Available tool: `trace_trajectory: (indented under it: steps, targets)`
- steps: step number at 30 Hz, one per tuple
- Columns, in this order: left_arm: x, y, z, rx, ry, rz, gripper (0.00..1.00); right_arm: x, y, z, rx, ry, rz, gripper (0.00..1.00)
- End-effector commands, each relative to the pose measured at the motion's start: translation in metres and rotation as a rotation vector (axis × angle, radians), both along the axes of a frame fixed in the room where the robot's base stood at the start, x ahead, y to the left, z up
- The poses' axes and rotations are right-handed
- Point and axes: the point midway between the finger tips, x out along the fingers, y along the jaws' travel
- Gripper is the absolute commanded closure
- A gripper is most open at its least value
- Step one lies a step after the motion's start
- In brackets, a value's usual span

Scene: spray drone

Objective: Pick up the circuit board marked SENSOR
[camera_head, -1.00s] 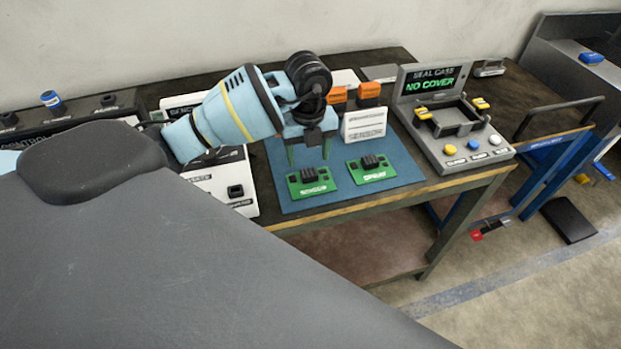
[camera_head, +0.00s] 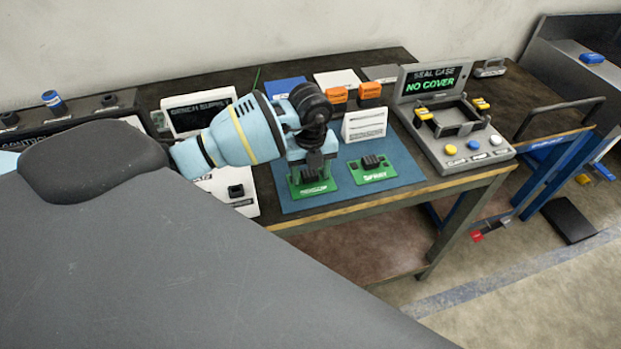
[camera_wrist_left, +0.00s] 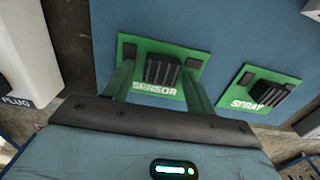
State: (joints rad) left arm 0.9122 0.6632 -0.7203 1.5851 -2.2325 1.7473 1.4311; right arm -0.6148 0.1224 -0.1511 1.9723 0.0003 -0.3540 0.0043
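The green SENSOR board (camera_head: 313,190) lies on the blue mat (camera_head: 398,160) on the bench, partly hidden by my gripper. In the left wrist view the SENSOR board (camera_wrist_left: 150,88) shows its black finned block between my gripper's two green fingers. My left gripper (camera_head: 312,176) points down at the board. In the wrist view the left gripper (camera_wrist_left: 160,85) is open, with gaps between the fingers and the block; I cannot tell whether the tips touch the board. My right gripper is not in view.
The green SPRAY board (camera_head: 373,173) lies just right on the same mat. A white sign (camera_head: 364,125) and orange blocks (camera_head: 370,93) stand behind. The grey seal case station (camera_head: 455,150), reading NO COVER, is on the right. A bench supply (camera_head: 198,112) stands behind my arm.

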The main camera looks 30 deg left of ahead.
Motion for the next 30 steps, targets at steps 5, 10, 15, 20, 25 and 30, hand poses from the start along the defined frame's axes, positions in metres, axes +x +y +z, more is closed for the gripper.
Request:
trace_trajectory:
  steps: [5,10,15,20,25,30]
  targets:
    - [0.000,0.000,0.000,0.000,0.000,0.000,0.68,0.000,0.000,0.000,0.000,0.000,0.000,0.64]
    - [0.000,0.000,0.001,-0.001,-0.001,0.000,0.88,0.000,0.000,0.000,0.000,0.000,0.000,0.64]
    - [0.000,0.000,0.001,-0.001,-0.001,0.000,0.88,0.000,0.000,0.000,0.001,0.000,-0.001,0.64]
    - [0.001,0.000,0.005,-0.001,-0.002,-0.001,0.88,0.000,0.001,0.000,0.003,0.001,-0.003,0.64]
    - [0.001,0.000,0.019,-0.001,-0.002,-0.001,0.88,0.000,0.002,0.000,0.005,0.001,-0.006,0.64]
    - [-0.009,-0.005,0.037,0.000,0.000,-0.005,0.88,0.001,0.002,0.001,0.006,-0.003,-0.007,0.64]
